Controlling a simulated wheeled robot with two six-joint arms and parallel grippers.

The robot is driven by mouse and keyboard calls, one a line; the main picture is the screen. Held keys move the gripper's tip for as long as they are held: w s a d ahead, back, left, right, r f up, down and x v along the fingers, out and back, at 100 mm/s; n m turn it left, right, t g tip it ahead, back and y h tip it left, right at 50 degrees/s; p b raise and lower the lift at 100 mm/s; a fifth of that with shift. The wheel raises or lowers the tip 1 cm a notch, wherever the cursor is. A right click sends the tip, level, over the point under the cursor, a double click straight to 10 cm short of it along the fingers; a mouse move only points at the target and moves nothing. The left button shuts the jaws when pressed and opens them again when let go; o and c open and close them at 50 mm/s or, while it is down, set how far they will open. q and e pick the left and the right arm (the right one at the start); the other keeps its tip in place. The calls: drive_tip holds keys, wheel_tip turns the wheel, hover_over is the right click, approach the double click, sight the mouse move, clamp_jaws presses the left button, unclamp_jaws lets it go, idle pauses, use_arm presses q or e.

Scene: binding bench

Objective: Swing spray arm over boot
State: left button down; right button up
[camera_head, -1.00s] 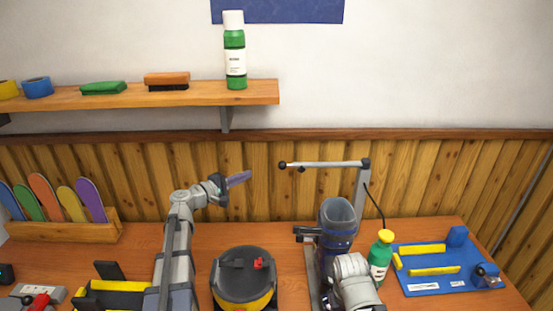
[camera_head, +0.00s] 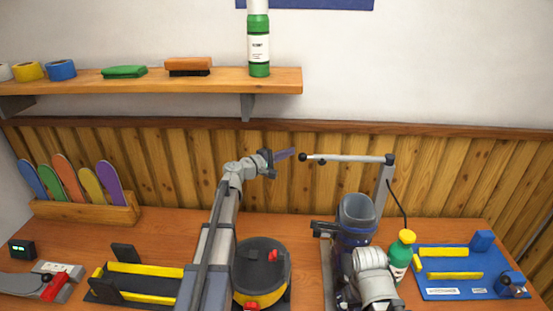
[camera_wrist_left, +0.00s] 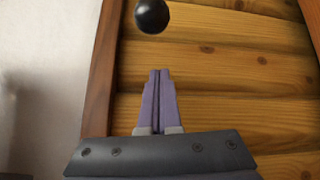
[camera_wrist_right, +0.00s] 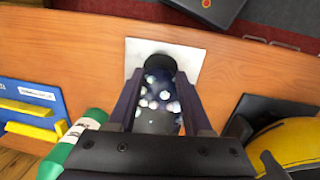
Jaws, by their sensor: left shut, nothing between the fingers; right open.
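The spray arm (camera_head: 345,158) is a pale horizontal bar on an upright post, reaching left to a black ball knob (camera_head: 303,157). The boot (camera_head: 356,216), dark blue with an open top, stands in front of and below the bar. My left gripper (camera_head: 291,153) is shut and empty, its purple fingertips just left of the knob and apart from it. In the left wrist view the knob (camera_wrist_left: 152,16) lies just beyond the fingertips (camera_wrist_left: 159,72). My right gripper (camera_wrist_right: 157,78) is open around a dark, light-speckled thing, perhaps the boot. In the head view my right arm hides this gripper.
A green bottle with a yellow cap (camera_head: 400,252) and a blue tray (camera_head: 450,292) stand right of the boot. A round black and yellow device (camera_head: 262,265) is to its left. A shelf (camera_head: 200,82) runs along the wall above.

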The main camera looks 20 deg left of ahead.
use_arm(q)
drive_tip(key=shift+s+d+r+p, duration=0.2)
drive_tip(key=shift+s+d, duration=0.45)
drive_tip(key=shift+s, duration=0.1)
drive_tip(key=shift+s+d+r+p, duration=0.2)
drive_tip(key=shift+s+d, duration=0.45)
drive_tip(key=shift+s, duration=0.1)
drive_tip(key=shift+s, duration=0.15)
